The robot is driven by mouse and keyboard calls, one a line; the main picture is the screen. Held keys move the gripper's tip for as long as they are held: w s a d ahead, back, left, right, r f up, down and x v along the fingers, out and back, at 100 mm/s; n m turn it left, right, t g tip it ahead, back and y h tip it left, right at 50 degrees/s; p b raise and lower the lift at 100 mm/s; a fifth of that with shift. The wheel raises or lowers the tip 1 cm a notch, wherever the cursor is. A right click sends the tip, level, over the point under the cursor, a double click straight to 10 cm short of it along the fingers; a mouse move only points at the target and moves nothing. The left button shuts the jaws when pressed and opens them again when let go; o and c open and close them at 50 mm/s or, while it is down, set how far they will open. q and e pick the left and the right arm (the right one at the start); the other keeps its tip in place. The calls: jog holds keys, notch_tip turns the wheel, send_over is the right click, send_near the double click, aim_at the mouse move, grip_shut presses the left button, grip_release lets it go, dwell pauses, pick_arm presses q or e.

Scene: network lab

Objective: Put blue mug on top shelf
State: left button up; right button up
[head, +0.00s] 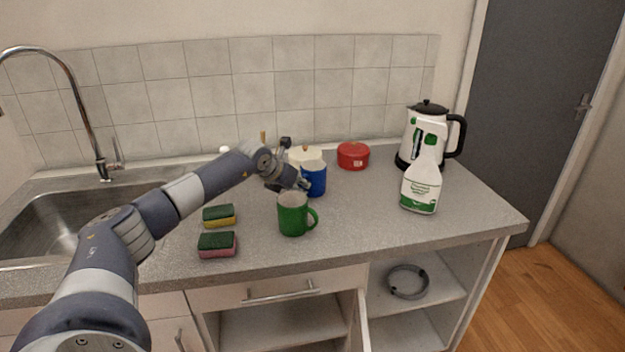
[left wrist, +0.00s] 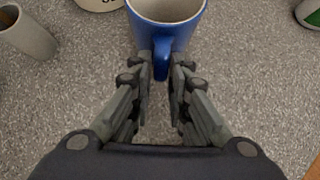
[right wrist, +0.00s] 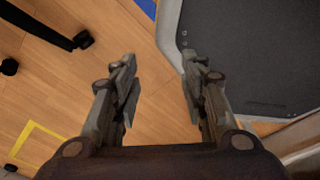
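The blue mug (head: 314,180) stands upright on the counter behind the green mug. In the left wrist view the blue mug (left wrist: 168,22) is at the top, its handle pointing toward my gripper. My left gripper (head: 304,186) is at the mug's left side. My right gripper (right wrist: 160,65) is open and empty above the wooden floor, away from the counter. The open cabinet's top shelf (head: 440,290) is under the counter at the right.
A green mug (head: 293,215) stands in front of the blue one. Two sponges (head: 217,245) lie to the left. A grey ring (head: 407,281) lies on the top shelf. A cabinet door (head: 361,325) stands open.

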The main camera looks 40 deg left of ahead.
pick_arm(q)
jog(key=shift+w, duration=0.1)
grip_shut()
